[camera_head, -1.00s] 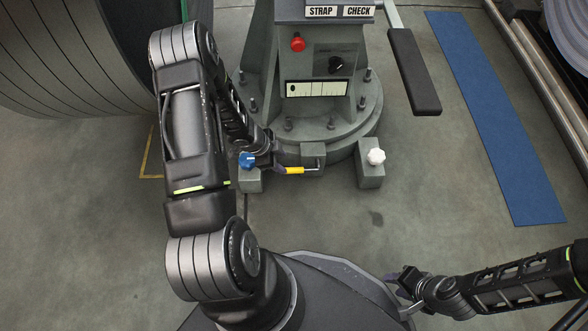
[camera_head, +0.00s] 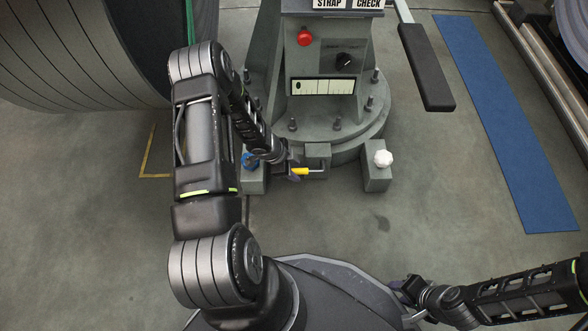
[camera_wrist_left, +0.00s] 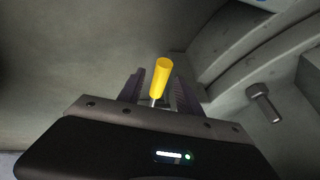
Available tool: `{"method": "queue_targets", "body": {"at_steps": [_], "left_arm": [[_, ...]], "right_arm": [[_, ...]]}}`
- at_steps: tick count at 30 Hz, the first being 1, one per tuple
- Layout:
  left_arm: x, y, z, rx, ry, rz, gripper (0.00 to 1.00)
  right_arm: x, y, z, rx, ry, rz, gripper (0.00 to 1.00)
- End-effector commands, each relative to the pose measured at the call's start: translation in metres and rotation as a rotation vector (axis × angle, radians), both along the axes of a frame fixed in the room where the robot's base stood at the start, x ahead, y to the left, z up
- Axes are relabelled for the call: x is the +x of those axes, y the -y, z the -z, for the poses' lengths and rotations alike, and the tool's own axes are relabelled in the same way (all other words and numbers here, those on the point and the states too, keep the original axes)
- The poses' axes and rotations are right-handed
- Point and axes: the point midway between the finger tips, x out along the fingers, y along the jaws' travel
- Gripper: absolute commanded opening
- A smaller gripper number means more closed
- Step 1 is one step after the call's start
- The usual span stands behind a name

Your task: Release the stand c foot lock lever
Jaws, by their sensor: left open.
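The foot lock lever has a yellow grip (camera_head: 300,171) on a thin metal rod, low on the front of the grey stand (camera_head: 318,150). My left gripper (camera_head: 292,170) is at the grip's left end. In the left wrist view, the yellow grip (camera_wrist_left: 161,78) stands between the two dark fingers of my left gripper (camera_wrist_left: 158,92), which are apart. I cannot tell whether either finger touches it. My right gripper (camera_head: 404,287) is low at the right, away from the stand; its opening is too small to make out.
A blue knob (camera_head: 250,160) is partly hidden behind my left arm, and a white knob (camera_head: 383,158) tops a block on the right. A red button (camera_head: 305,37) is higher on the stand. A large coil (camera_head: 90,50) stands left. A bolt (camera_wrist_left: 262,100) shows near the lever.

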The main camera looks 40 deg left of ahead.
Motion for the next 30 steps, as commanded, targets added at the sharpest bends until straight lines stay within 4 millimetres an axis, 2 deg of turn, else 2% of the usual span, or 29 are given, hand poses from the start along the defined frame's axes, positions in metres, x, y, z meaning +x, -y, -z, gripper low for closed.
{"method": "queue_targets", "body": {"at_steps": [2,16,30], "left_arm": [[0.0000,0.0000,-0.0002,0.000,0.000,0.000,0.39],[-0.0001,0.0000,-0.0003,0.000,0.000,0.000,0.00],[-0.0001,-0.0001,-0.0003,0.000,0.000,0.000,0.00]], "right_arm": [[-0.0001,0.0000,-0.0001,0.000,0.000,0.000,0.36],[-0.0004,0.0000,0.0001,0.000,-0.001,0.000,0.36],[-0.0004,0.0000,0.0001,0.000,-0.001,0.000,0.36]]}}
